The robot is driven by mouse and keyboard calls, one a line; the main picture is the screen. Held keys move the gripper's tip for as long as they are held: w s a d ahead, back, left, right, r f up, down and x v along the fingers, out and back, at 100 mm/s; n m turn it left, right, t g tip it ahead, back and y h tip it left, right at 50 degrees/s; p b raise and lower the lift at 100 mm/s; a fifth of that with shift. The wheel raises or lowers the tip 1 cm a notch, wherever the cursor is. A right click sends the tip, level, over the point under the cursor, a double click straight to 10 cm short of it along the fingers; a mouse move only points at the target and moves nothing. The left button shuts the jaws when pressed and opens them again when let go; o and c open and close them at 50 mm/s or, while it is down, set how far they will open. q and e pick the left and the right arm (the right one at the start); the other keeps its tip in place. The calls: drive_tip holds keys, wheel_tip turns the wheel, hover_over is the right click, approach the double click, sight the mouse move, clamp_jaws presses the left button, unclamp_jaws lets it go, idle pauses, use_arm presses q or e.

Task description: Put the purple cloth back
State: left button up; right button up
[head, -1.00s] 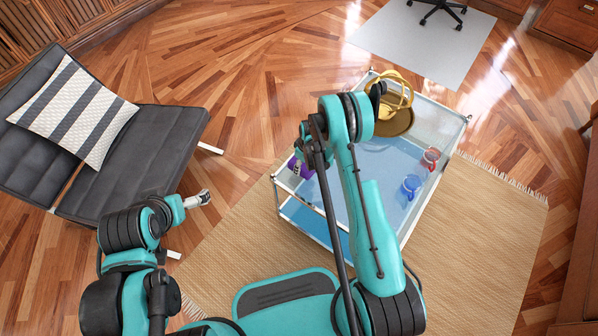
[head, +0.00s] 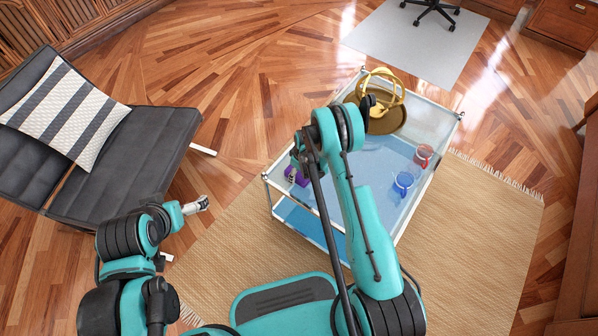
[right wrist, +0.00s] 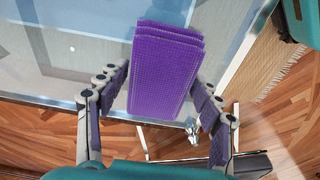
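The purple cloth (right wrist: 165,70) is a folded, ribbed stack between the fingers of my right gripper (right wrist: 163,85) in the right wrist view. The fingertips sit close against its two sides. It overlaps the cart's edge and the floor behind, so it looks raised. In the head view the cloth (head: 299,177) shows partly, at the left side of the glass-topped cart (head: 415,195). My right arm hides much of that gripper there. My left gripper (head: 203,203) is apart from the cart, beside the dark chair; its fingers are too small to read.
A red mug (head: 424,155) and a blue mug (head: 403,183) stand on the cart's right side. A grey chair (head: 130,160) stands left. The cart's middle is clear.

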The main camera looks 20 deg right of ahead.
drive_tip(key=shift+s+r, duration=0.15)
drive_tip(key=s+r+m+t+p, duration=0.1)
drive_tip(key=s+r, duration=0.2)
drive_tip(key=r, duration=0.9)
drive_tip(key=s+r+m+t+p, duration=0.1)
drive_tip(key=s+r+p, duration=0.1)
drive_tip(key=r, duration=1)
drive_tip(key=s+r+m+t+p, duration=0.1)
drive_tip(key=s+r, duration=0.2)
drive_tip(key=r, duration=1)
use_arm(q)
drive_tip(key=r, duration=0.2)
drive_tip(key=s+r, duration=0.1)
drive_tip(key=r, duration=0.1)
drive_tip(key=shift+s+r, duration=0.2)
use_arm(e)
drive_tip(key=s+r+m+t, duration=0.1)
drive_tip(key=s+r, duration=0.3)
drive_tip(key=s, duration=0.5)
drive_tip(key=s+r+m+t, duration=0.2)
drive_tip(key=s+r+m, duration=0.1)
drive_tip(key=s, duration=0.6)
drive_tip(key=shift+s+d+r+m+h, duration=0.15)
drive_tip(key=shift+r+m+h, duration=0.2)
drive_tip(key=shift+r, duration=0.3)
use_arm(q)
drive_tip(key=shift+s+a, duration=0.1)
drive_tip(key=shift+s, duration=0.1)
